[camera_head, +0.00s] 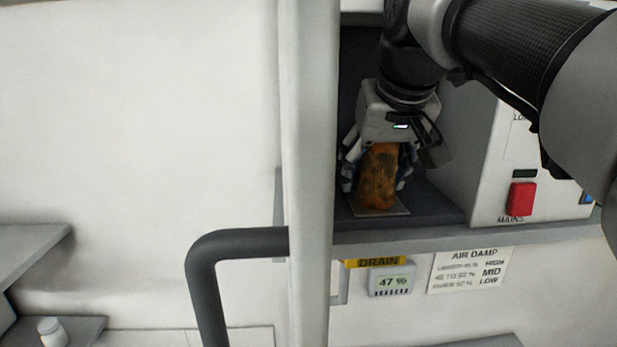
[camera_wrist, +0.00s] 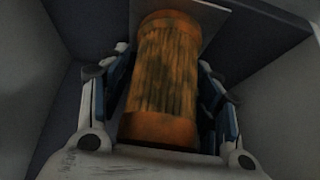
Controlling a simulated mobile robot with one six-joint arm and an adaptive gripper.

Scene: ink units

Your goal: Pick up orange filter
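The orange filter (camera_head: 378,178) is a worn, dark-streaked cylinder standing on a light plate (camera_head: 385,212) on a grey shelf. In the wrist view the filter (camera_wrist: 164,80) fills the middle, between the two fingers of my gripper (camera_wrist: 163,92). In the head view my gripper (camera_head: 378,172) reaches down from above, with a finger on each side of the filter. A narrow dark gap shows beside the left finger in the wrist view; the right finger lies very close to the filter. Whether the fingers touch it cannot be told.
A white box with a red MAINS switch (camera_head: 521,198) stands right of the filter. A pale post (camera_head: 308,170) borders the shelf on the left. Below hang a DRAIN label (camera_head: 374,262), a 47 % display (camera_head: 391,281) and an AIR DAMP card (camera_head: 468,270). A dark pipe (camera_head: 236,243) bends at left.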

